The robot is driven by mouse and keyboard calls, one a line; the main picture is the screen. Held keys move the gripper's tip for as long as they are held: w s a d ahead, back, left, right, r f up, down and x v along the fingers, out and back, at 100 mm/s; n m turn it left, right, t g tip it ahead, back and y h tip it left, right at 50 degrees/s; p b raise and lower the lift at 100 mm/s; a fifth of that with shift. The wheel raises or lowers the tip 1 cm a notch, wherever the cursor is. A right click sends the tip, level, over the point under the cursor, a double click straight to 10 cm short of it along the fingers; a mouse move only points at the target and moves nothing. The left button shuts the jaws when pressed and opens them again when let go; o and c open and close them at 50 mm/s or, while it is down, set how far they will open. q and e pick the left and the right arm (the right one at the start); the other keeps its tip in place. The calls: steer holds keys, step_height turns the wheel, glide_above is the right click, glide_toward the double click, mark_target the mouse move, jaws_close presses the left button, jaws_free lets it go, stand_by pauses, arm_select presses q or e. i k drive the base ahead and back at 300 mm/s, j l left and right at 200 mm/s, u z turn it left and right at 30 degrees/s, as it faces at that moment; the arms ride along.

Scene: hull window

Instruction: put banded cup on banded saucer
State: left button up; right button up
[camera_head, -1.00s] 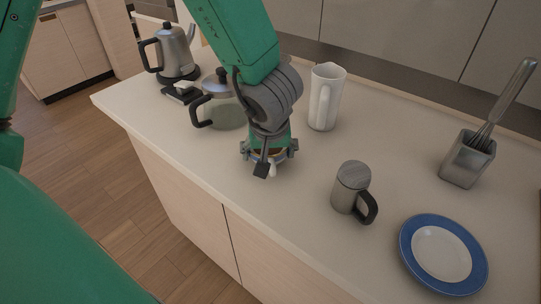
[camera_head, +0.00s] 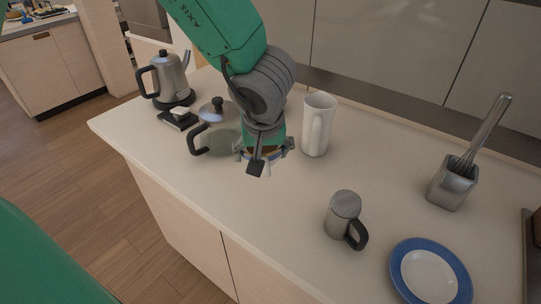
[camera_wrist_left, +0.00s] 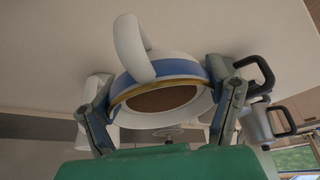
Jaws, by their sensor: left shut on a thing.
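The banded cup, white with a blue band and brown inside, shows in the left wrist view (camera_wrist_left: 158,92) with its white handle toward the top of the picture. My left gripper (camera_wrist_left: 165,105) is shut on it, one finger on each side. In the head view my left gripper (camera_head: 264,160) is over the counter, between the glass pot and the white jug. It hides most of the cup there; only a small pale part shows under it. The banded saucer (camera_head: 395,267), white with a blue rim, lies empty at the lower right. My right gripper is not in view.
A grey mug (camera_head: 340,218) stands between my left gripper and the saucer. The white jug (camera_head: 317,126), glass pot (camera_head: 222,138) and steel kettle (camera_head: 167,76) stand behind. A whisk holder (camera_head: 452,185) is at the right. The counter's middle (camera_head: 285,205) is clear.

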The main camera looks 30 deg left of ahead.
mark_target(418, 276)
steer(key=k, duration=1)
steer(key=i+l+z, duration=0.6)
steer(key=i+l, duration=0.25)
